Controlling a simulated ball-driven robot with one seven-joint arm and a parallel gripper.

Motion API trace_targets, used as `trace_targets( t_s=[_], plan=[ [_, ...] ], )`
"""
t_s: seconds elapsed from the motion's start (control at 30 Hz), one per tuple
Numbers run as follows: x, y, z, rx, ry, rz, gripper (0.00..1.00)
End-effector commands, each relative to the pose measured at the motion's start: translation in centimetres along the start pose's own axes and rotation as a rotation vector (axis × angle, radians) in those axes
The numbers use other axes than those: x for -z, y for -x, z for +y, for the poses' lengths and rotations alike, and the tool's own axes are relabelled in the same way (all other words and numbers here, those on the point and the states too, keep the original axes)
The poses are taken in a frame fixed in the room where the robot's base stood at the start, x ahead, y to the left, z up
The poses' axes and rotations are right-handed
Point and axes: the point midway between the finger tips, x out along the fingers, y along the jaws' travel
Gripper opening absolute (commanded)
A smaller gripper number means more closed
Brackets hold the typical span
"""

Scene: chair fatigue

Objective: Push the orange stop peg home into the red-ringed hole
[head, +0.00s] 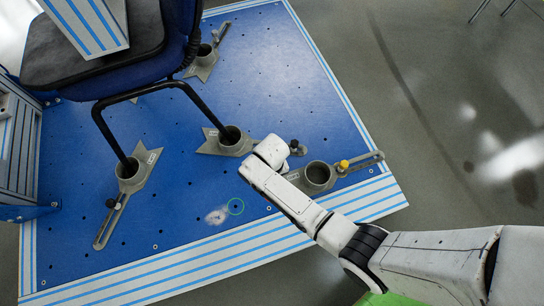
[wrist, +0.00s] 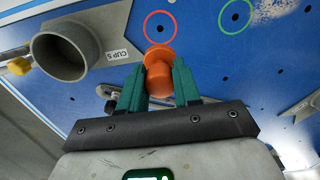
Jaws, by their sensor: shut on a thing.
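My gripper (wrist: 159,72) has green fingers shut on the orange stop peg (wrist: 159,58), which shows between them in the wrist view. The red-ringed hole (wrist: 160,27) lies in the blue plate just beyond the peg's head. The peg appears apart from the hole in the picture; its lower end and its height above the plate cannot be told. In the head view my white arm hides the fingers, the peg and the red ring.
A green-ringed hole (wrist: 235,17) is right of the red one; its ring also shows in the head view (head: 236,199). A grey cup (head: 318,174) with a yellow knob (head: 343,164) stands beside my arm. A chair (head: 148,78) occupies the plate's upper left.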

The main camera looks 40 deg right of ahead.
Motion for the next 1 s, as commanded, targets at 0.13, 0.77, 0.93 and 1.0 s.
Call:
trace_targets(
  t_s=[0.13, 0.77, 0.93, 1.0],
  plan=[
    [-0.6, -1.8, -0.1, 0.0, -0.01, 0.001, 0.06],
    [-1.0, -1.6, -0.1, -0.002, 0.006, -0.001, 0.06],
    [-1.0, -3.3, -0.1, -0.002, 0.005, -0.001, 0.06],
    [-1.0, -3.9, -0.1, -0.001, 0.005, -0.001, 0.06]
  ],
)
